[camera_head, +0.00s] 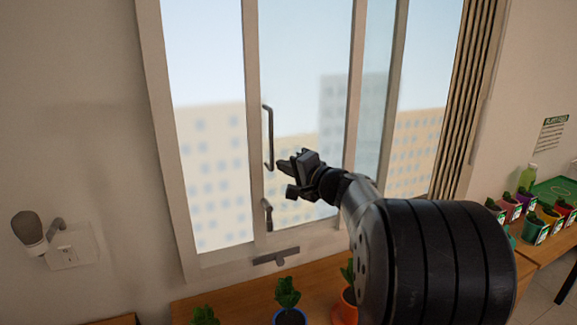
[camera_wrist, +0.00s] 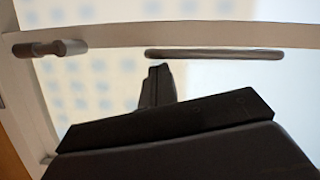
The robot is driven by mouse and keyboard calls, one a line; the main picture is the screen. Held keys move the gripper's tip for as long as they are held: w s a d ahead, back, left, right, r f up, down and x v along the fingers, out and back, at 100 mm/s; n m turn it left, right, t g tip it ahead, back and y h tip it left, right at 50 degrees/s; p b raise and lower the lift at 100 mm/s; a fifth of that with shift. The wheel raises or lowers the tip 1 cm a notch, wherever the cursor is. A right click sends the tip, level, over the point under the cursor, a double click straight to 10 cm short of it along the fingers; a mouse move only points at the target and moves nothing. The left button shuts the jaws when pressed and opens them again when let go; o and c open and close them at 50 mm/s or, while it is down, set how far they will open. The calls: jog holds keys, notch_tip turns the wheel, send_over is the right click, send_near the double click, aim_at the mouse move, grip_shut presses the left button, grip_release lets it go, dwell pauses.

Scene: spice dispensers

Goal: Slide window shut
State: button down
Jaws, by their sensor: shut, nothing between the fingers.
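The window (camera_head: 251,60) has upright grey frame bars, and the bar that carries the handle stands well to the right of the left outer frame. A long dark bar handle (camera_head: 268,138) is on that bar, with a short latch (camera_head: 267,214) below it. My gripper (camera_head: 281,168) is shut and empty, just right of the long handle's lower part. In the wrist view, my gripper's fingertips (camera_wrist: 158,70) are close to the long handle (camera_wrist: 215,54), near one end of it. I cannot tell whether they touch. The latch (camera_wrist: 50,48) is to the left there.
Potted plants (camera_head: 288,292) stand on the wooden counter (camera_head: 235,300) below the window. A wall lamp (camera_head: 32,232) is at the left.

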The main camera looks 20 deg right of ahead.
jog(key=a+b, duration=0.8)
jog(key=a, duration=0.9)
